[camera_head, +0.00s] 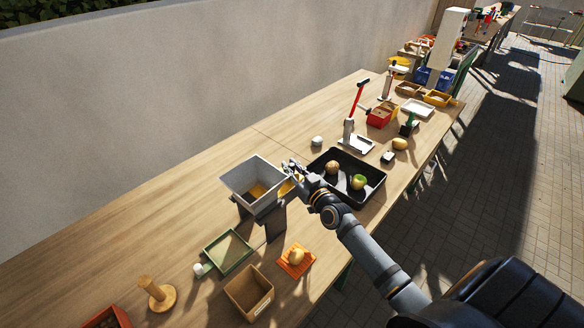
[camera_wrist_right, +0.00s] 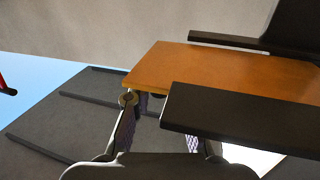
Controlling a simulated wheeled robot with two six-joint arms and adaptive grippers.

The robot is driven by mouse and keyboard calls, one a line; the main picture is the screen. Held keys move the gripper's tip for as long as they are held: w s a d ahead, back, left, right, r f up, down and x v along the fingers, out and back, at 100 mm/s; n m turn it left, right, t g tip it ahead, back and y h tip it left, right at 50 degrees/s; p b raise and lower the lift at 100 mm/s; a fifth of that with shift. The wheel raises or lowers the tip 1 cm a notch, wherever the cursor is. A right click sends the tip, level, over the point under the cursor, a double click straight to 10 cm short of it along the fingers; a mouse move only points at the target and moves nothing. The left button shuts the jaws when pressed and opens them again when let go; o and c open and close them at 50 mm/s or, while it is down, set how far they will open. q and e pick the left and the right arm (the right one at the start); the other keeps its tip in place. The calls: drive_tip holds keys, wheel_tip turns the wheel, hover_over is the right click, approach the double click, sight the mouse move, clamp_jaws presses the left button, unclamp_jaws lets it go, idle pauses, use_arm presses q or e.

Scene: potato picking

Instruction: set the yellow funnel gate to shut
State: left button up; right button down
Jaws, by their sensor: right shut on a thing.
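The grey funnel (camera_head: 236,178) stands on the table, with its open top facing up. Its yellow gate (camera_head: 286,187) sticks out on the right side, and yellow also shows inside the funnel. In the right wrist view the gate (camera_wrist_right: 215,72) is a flat orange-yellow plate between dark rails. My right gripper (camera_head: 291,170) is at the funnel's right side. Its fingers (camera_wrist_right: 143,100) are shut at the gate's outer edge; the exact contact is partly hidden. My left gripper is not in view.
A black tray (camera_head: 376,197) with a potato (camera_head: 332,167) and a greenish one (camera_head: 358,182) lies close right of my gripper. A green tray (camera_head: 228,252), a cardboard box (camera_head: 248,291) and an orange stand (camera_head: 297,267) are in front.

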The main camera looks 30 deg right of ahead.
drive_tip(key=a, duration=0.1)
drive_tip(key=s+a, duration=0.1)
drive_tip(key=a, duration=0.2)
drive_tip(key=shift+s+a+f, duration=0.1)
drive_tip(key=shift+s+a, duration=0.2)
drive_tip(key=shift+s, duration=0.05)
drive_tip(key=shift+d+f, duration=0.1)
drive_tip(key=shift+d, duration=0.05)
drive_tip(key=c, duration=1.6)
unclamp_jaws()
drive_tip(key=o, duration=0.4)
drive_tip(key=shift+a, duration=0.3)
drive_tip(key=shift+d, duration=0.15)
